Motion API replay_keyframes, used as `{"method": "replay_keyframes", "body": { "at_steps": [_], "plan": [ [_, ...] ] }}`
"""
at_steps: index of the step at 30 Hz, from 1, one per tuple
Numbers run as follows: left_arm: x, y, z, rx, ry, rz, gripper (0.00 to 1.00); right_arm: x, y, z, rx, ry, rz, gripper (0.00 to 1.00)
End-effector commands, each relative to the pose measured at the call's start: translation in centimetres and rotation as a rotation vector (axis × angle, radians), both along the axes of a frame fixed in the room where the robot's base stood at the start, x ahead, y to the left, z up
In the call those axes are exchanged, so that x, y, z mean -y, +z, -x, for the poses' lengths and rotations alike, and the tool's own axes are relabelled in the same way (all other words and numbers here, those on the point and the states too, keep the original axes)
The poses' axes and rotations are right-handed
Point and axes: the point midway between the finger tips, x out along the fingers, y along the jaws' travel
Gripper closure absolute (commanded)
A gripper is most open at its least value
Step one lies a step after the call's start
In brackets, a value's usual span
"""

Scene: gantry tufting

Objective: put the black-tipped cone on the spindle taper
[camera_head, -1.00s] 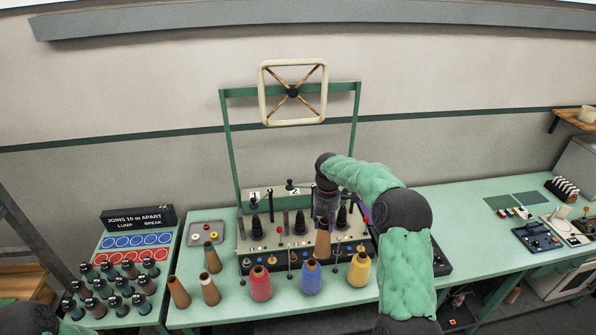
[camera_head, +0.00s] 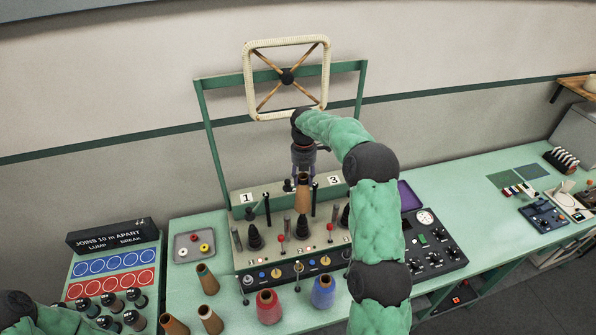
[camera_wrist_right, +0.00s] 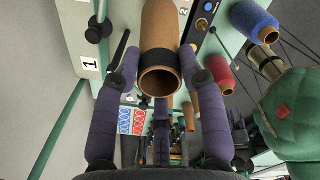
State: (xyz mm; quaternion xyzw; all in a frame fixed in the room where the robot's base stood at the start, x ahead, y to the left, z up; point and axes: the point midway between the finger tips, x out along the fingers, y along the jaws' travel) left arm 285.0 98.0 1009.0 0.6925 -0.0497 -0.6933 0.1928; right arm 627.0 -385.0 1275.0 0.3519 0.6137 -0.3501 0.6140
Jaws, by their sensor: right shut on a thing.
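My right gripper (camera_head: 303,168) points down and is shut on a brown cone (camera_head: 303,196). In the right wrist view, the cone (camera_wrist_right: 160,25) stands between the fingertips (camera_wrist_right: 160,58), with a black band at its near, open end. In the head view the cone appears directly above the middle black spindle taper (camera_head: 301,231); the picture does not show whether they touch. Another black taper (camera_head: 254,238) stands bare at left. The right-hand taper (camera_head: 345,216) is partly behind my arm. My left gripper is out of view; only part of my left arm shows at lower left.
Several brown cones (camera_head: 207,280) stand on the green table at front left. A red cone (camera_head: 269,307) and a blue cone (camera_head: 323,291) stand before the spindle unit. A green frame (camera_head: 211,140) rises behind it. A dark control box (camera_head: 436,247) lies right of my arm.

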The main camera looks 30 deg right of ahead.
Motion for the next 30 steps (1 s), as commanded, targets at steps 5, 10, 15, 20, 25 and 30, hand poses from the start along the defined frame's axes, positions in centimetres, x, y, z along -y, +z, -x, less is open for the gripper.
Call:
{"method": "replay_keyframes", "body": {
  "at_steps": [5, 10, 15, 20, 25, 30],
  "plan": [
    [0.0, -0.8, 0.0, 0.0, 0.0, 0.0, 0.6, 0.0, -1.0, 0.0, -0.001, 0.0, 0.0, 0.86],
    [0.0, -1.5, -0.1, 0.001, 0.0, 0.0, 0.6, 0.0, -1.9, 0.0, -0.001, 0.0, 0.001, 0.86],
    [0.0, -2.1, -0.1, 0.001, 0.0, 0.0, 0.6, 0.0, -2.8, 0.0, -0.001, 0.0, 0.001, 0.86],
    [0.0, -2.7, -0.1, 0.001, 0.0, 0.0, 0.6, 0.0, -3.6, 0.0, -0.001, 0.0, 0.0, 0.86],
    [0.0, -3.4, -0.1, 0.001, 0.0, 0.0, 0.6, 0.0, -4.5, 0.0, -0.001, 0.0, 0.0, 0.86],
    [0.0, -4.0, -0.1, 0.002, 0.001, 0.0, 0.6, 0.0, -5.3, 0.0, -0.001, 0.0, 0.0, 0.86]
  ]
}}
